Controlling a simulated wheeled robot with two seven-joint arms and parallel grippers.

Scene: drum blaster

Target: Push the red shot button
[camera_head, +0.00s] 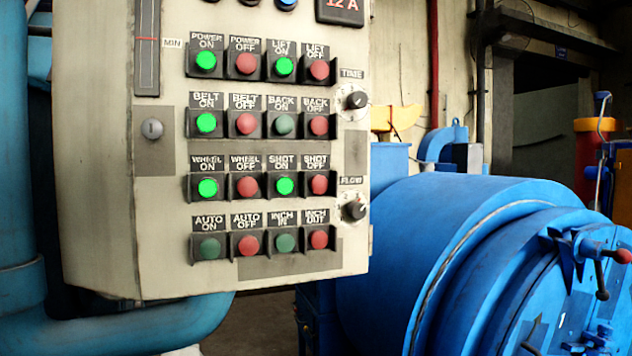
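The red SHOT OFF button (319,184) is in the third row of the control panel (100,150), at the right end of that row. It is a round red cap in a black housing under a "SHOT OFF" label. The SHOT ON button (285,186) directly to its left is bright green and looks lit. Nothing covers the red button. Neither of my grippers is in view.
Red INCH OUT (319,239) is below and red BACK OFF (319,125) above. The red WHEEL OFF button (247,186) is farther left. A FLOW knob (355,207) sits to the right. A blue drum machine (450,250) stands right of the panel.

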